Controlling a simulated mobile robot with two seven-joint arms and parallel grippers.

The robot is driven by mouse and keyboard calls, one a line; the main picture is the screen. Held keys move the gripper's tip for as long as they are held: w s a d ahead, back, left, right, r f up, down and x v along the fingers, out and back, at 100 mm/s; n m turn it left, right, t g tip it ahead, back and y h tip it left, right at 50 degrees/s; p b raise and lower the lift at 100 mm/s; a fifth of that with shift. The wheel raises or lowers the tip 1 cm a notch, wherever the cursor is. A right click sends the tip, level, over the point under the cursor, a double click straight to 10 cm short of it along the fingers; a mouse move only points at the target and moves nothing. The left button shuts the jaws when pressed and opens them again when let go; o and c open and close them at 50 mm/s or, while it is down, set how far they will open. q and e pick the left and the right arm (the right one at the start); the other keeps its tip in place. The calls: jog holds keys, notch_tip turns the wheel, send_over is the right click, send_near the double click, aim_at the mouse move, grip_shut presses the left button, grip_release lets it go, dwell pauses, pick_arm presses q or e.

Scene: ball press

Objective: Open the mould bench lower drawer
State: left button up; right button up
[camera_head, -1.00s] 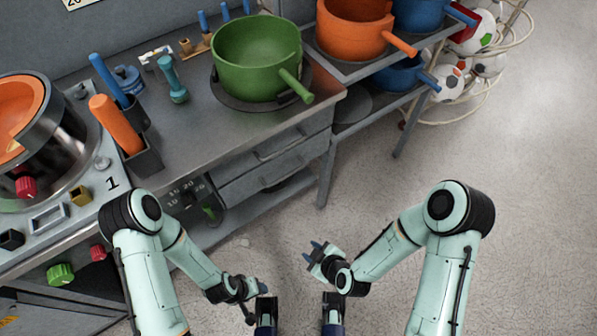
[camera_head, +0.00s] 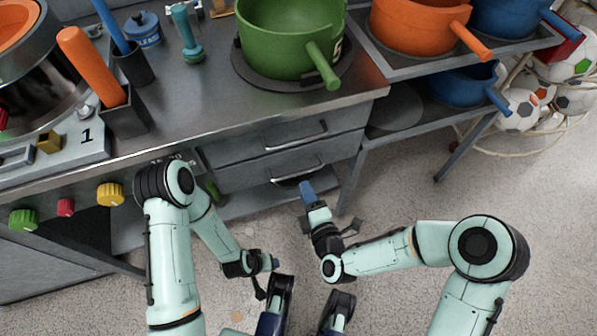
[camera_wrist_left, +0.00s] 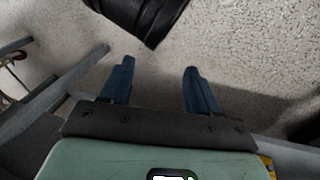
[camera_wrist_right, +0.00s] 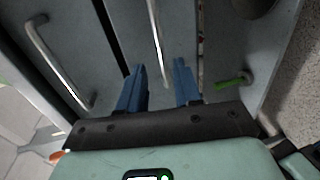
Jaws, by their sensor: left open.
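The mould bench's lower drawer (camera_head: 236,179) is a grey front with a bar handle (camera_head: 298,174), below the upper drawer (camera_head: 245,150). It looks closed. My right gripper (camera_head: 306,188) is open, with its blue fingers just in front of the lower handle. In the right wrist view, the lower handle (camera_wrist_right: 157,40) runs into the gap between the right gripper's fingertips (camera_wrist_right: 160,75); I cannot tell whether they touch it. My left gripper (camera_head: 272,263) is low over the floor, away from the drawers. Its fingers (camera_wrist_left: 158,72) are apart and empty.
The upper drawer's handle (camera_wrist_right: 58,62) is beside the right gripper. A green thing (camera_wrist_right: 232,82) lies on the shelf below. A green pot (camera_head: 290,40) stands on the bench top, its handle near the edge. A side rack (camera_head: 445,62) holds pots. Floor (camera_head: 400,200) in front is clear.

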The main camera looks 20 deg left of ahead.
aim_at(297, 173)
pick_arm(q)
jog(key=shift+w+a+f+b, duration=0.25)
jog(key=shift+f+b, duration=0.1)
jog(key=shift+f, duration=0.15)
jog(key=shift+w+a+f+b, duration=0.25)
jog(key=shift+f+b, duration=0.1)
jog(key=shift+f, duration=0.15)
pick_arm(e)
jog(key=x, duration=0.8)
jog(key=shift+w+f, duration=0.1)
jog(key=shift+w, duration=0.05)
grip_shut()
